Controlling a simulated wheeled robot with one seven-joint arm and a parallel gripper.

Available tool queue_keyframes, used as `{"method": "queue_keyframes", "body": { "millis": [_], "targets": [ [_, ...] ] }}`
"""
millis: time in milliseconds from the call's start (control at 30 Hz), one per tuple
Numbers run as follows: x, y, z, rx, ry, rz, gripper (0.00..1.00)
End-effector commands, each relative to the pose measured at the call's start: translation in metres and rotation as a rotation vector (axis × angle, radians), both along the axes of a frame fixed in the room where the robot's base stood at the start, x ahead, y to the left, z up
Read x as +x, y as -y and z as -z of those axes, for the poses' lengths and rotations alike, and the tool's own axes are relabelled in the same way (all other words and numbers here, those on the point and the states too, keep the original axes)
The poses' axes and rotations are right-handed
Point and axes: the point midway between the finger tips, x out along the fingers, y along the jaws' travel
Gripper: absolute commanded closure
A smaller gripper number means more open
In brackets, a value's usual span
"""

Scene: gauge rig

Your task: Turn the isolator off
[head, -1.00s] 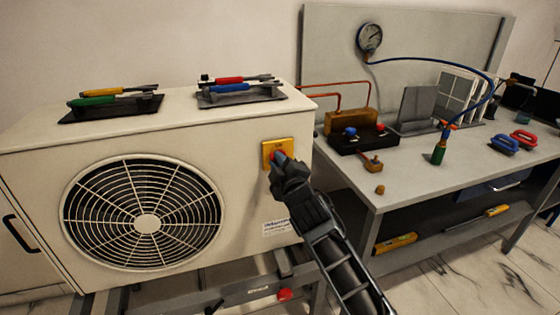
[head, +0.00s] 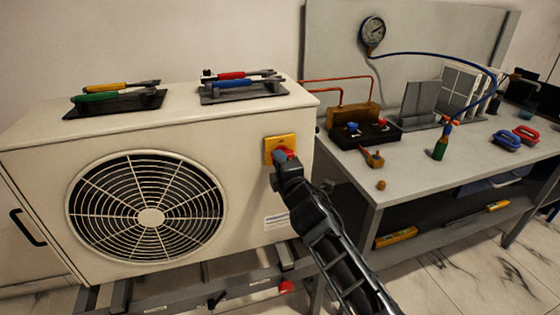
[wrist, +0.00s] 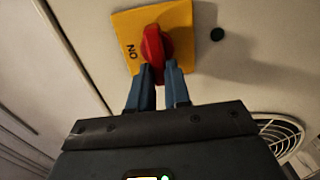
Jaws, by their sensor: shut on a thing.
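The isolator is a yellow plate (head: 270,144) with a red knob (head: 291,153) on the front of the white fan unit, near its right edge. The plate (wrist: 182,16) and knob (wrist: 152,45) also show in the wrist view, with the word ON beside the knob. My gripper (wrist: 160,74) is shut on the lower end of the red knob, one blue finger on each side. In the head view my gripper (head: 283,160) comes from the lower right and covers part of the knob. The knob's exact angle is hard to tell there.
The white fan unit (head: 245,190) carries trays of coloured-handled tools on top. To the right stands a grey bench (head: 430,177) with a gauge (head: 372,31), a blue hose and blue and red clamps.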

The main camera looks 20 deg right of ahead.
Motion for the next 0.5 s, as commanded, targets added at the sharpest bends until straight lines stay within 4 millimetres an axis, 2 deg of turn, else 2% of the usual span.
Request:
{"method": "queue_keyframes", "body": {
  "millis": [333, 367, 500],
  "targets": [
    [-0.0005, -0.0012, 0.002, -0.005, -0.003, -0.002, 1.0],
    [-0.0005, -0.0012, 0.002, -0.005, -0.003, -0.002, 0.8],
    [-0.0004, -0.0009, 0.0017, -0.004, -0.002, -0.001, 0.67]
  ]
}}
